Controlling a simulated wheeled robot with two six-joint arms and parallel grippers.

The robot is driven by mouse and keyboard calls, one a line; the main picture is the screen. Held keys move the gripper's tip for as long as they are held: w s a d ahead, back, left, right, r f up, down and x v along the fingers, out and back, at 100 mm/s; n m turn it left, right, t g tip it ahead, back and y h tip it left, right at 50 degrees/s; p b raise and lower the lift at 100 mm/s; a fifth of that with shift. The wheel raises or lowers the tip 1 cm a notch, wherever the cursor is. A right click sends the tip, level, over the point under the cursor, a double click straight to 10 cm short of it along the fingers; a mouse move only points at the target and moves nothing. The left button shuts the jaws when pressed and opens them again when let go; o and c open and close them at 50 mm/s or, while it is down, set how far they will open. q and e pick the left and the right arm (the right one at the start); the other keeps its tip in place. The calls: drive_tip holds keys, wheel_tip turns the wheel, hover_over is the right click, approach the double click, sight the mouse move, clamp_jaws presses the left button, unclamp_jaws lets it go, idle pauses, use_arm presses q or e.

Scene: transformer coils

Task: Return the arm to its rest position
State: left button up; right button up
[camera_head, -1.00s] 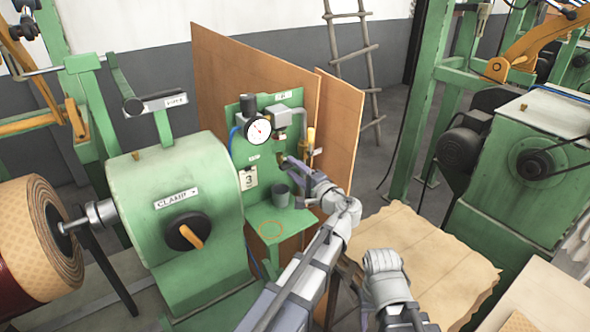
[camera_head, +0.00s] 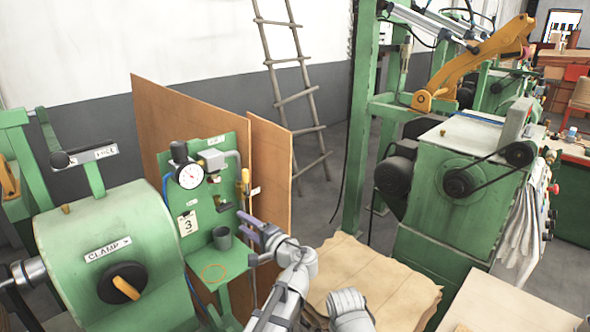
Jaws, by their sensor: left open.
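My left gripper (camera_head: 250,238) is open and empty. It is in front of the green panel (camera_head: 198,158), just right of the small grey cup (camera_head: 222,238) on the panel's shelf. The gap between fingers and cup is hard to judge. The arm runs from the bottom edge up to the wrist, which is bent toward the panel. Another grey joint of mine shows at the bottom, right of that arm. My right gripper does not show.
The panel carries a gauge (camera_head: 190,175) and a yellow-handled tool (camera_head: 245,182). A green clamp machine (camera_head: 110,240) stands left. Brown paper (camera_head: 385,285) lies below right of the arm. A large green machine (camera_head: 460,185) stands right. Brown boards (camera_head: 160,115) and a ladder (camera_head: 285,75) stand behind.

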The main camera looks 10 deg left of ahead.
use_arm(q)
drive_tip(key=s+d+f+n+g+h, duration=0.2)
drive_tip(key=s+f+g+h, duration=0.1)
drive_tip(key=s+f, duration=0.3)
drive_tip(key=s+d+f+n+g+h, duration=0.1)
drive_tip(key=s+d+f+g+h, duration=0.1)
drive_tip(key=s+f, duration=0.35)
drive_tip(key=s+d+f+g+h, duration=0.5)
drive_tip(key=s+d+f+h, duration=0.2)
drive_tip(key=s+d, duration=0.5)
wheel_tip(320, 180, down, 2)
drive_tip(key=shift+s+d+f+n+g+h, duration=0.3)
drive_tip(key=shift+d+g+h, duration=0.1)
drive_tip(key=shift+d, duration=0.1)
